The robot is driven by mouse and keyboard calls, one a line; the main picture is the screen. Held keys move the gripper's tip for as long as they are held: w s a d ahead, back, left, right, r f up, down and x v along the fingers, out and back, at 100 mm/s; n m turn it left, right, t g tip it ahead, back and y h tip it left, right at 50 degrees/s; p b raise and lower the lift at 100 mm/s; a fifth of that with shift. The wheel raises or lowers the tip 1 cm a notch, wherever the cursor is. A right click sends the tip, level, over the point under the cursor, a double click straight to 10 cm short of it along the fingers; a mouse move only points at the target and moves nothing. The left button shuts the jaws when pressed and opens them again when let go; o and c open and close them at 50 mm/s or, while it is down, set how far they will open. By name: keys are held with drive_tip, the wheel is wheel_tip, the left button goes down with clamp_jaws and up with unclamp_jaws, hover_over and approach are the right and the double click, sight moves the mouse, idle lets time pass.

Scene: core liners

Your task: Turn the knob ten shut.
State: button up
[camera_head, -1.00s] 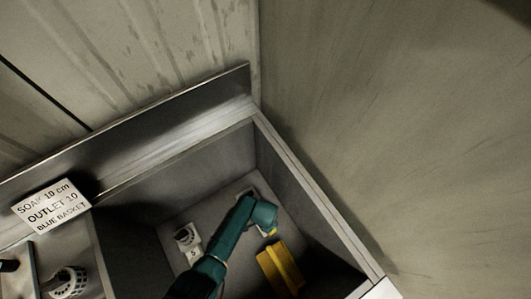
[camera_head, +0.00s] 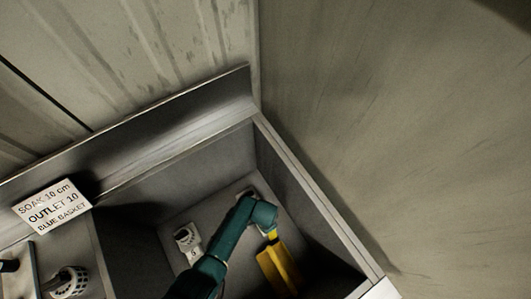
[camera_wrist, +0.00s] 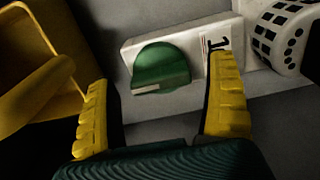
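The green knob (camera_wrist: 161,70) sits on a white plate (camera_wrist: 195,43) in the wrist view. A pale bar marks its near edge. A dark printed label on the plate is partly hidden by my right finger, so I cannot read it fully. My gripper (camera_wrist: 161,82) is open, with its yellow fingers on either side of the knob in the picture. Nothing is held, and I cannot tell whether a finger touches the knob. In the head view my gripper (camera_head: 270,232) reaches down into the metal basin (camera_head: 190,165), and the teal arm hides the knob.
A yellow object (camera_head: 278,268) lies close to my gripper; it also fills the wrist view's left side (camera_wrist: 35,75). A white perforated cylinder (camera_wrist: 285,35) stands right of the plate. Another white outlet unit (camera_head: 187,240) is left of my arm. A sign (camera_head: 52,206) reads "OUTLET 10".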

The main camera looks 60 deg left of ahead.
drive_tip(key=shift+r, duration=0.15)
wheel_tip(320, 180, up, 12)
idle(0.4)
idle(0.4)
